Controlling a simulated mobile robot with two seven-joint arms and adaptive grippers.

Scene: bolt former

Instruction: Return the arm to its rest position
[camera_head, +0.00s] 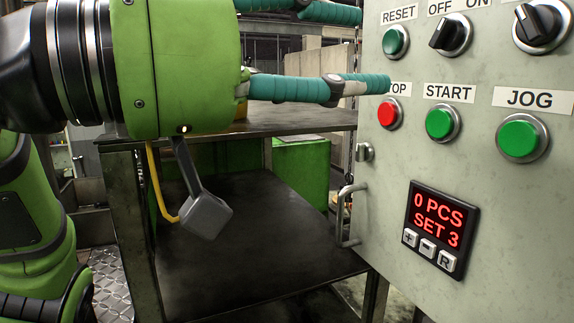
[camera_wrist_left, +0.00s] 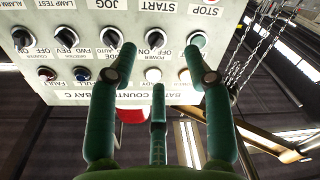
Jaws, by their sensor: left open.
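My left arm comes in from the left of the head view. My left gripper (camera_head: 365,48) is open and empty, its teal fingers spread and pointing right at the grey control panel (camera_head: 395,165). The lower finger's tip covers the first letter of the label above the red STOP button (camera_head: 388,113); whether it touches the panel, I cannot tell. In the left wrist view, the open three-fingered gripper (camera_wrist_left: 162,62) lies in front of the panel (camera_wrist_left: 225,12), which appears upside down. My right gripper is not in view.
The panel carries a green START button (camera_head: 440,124), a green JOG button (camera_head: 520,138), knobs and a red display (camera_head: 438,222) reading 0 PCS, SET 3. A door handle (camera_head: 344,212) sticks out at its left edge. A dark metal bench (camera_head: 240,245) stands below the gripper.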

